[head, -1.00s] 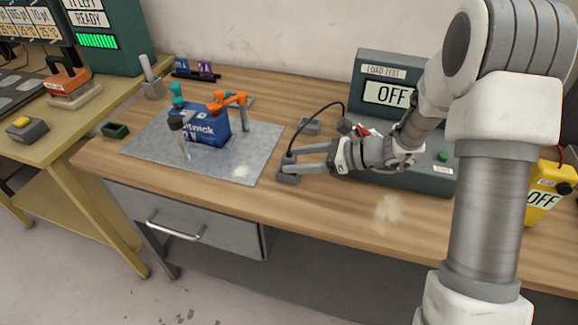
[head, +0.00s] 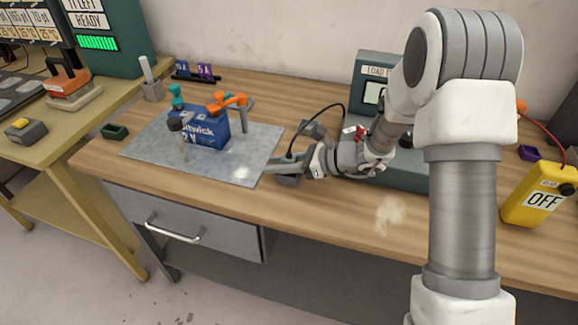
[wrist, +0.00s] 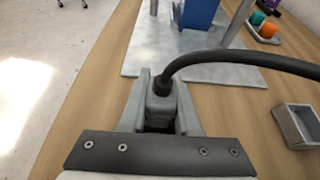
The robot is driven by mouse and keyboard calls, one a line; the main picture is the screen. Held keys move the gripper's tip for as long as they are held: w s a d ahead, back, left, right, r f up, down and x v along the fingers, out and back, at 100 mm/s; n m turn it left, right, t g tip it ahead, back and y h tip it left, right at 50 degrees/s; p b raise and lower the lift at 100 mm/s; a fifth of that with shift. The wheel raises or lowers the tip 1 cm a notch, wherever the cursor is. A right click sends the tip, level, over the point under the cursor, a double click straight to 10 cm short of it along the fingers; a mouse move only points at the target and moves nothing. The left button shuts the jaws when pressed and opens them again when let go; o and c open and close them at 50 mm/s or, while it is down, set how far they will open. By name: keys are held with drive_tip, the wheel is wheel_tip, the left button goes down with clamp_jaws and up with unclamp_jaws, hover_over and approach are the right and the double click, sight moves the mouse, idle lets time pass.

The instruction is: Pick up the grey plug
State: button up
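The grey plug (wrist: 160,106) is a small block with a thick black cable leaving its top. In the wrist view it is between the two fingers of my gripper (wrist: 163,85), with little or no gap on either side. In the head view my gripper (head: 272,165) is low over the bench at the right edge of the grey mat, and the plug (head: 288,180) shows partly below the fingers. Whether the fingers press on the plug cannot be told. The plug appears to rest on the bench.
A blue battery block (head: 208,132) with orange and teal clamps stands on the grey mat (head: 240,170). A yellow meter (head: 535,198) is at right. The bench's front strip is clear.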

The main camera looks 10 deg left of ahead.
clamp_jaws()
drive_tip(key=shift+r, duration=0.15)
